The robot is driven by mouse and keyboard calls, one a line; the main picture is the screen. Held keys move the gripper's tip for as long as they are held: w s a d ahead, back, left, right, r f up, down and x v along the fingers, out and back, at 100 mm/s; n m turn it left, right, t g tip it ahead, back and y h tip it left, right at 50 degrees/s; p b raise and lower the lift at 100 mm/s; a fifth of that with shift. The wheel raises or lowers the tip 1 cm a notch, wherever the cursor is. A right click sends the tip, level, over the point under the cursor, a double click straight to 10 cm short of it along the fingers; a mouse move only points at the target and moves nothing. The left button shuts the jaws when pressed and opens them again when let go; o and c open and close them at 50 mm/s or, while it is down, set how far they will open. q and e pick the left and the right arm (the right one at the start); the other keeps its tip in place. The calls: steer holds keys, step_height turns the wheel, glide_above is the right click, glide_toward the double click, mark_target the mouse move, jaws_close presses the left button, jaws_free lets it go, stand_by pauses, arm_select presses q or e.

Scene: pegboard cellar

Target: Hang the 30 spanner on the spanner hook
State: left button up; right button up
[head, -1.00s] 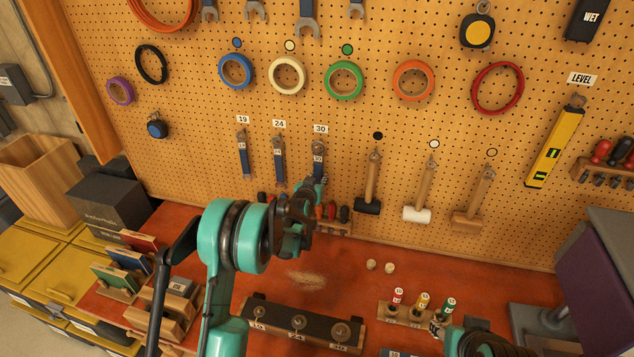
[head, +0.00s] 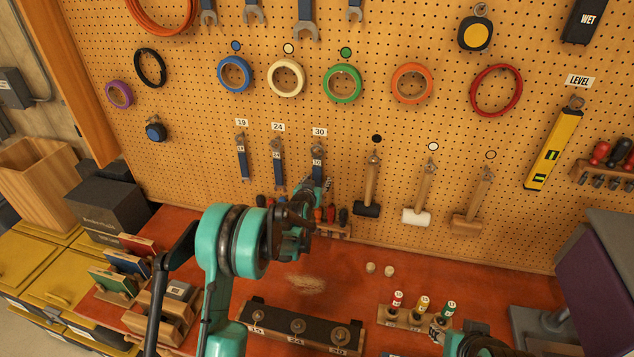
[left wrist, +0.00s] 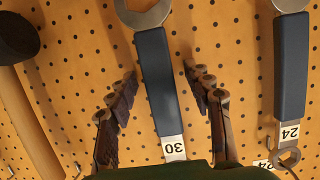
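The 30 spanner (head: 317,165) has a blue handle and hangs upright on the pegboard under the 30 label (head: 319,132). My left gripper (head: 318,188) is in front of its lower part in the head view. In the left wrist view the spanner (left wrist: 158,80) runs between the two spread fingers (left wrist: 165,95), with a gap on each side. Its open jaw shows at the top of that view; the end past the 30 marking is hidden by my gripper, so the hook contact cannot be seen.
The 24 spanner (head: 277,165) and 19 spanner (head: 242,160) hang to the left. A black mallet (head: 368,205) hangs close on the right. A rack of screwdrivers (head: 335,215) is just below my left gripper. The red bench (head: 230,270) holds a black peg block (head: 275,318).

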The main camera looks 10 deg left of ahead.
arm_select(q)
steer(key=v, duration=1.2)
arm_select(e)
step_height(320, 180, down, 25)
steer(key=b, duration=2.5)
steer(key=shift+f, duration=0.15)
arm_select(q)
steer(key=s+d+f+g, duration=0.1)
steer(key=s+f+g, duration=0.1)
steer(key=s+f, duration=0.5)
steer(key=s+d+f+g, duration=0.1)
steer(key=s+f+g, duration=0.2)
steer(key=s+f, duration=0.5)
steer(key=s+d+f+g, duration=0.1)
steer(key=s+f, duration=0.6)
steer(key=s, duration=1.4)
steer(key=shift+d+f+g, duration=0.15)
steer(key=shift+d+g, duration=0.15)
steer(key=shift+g, duration=0.4)
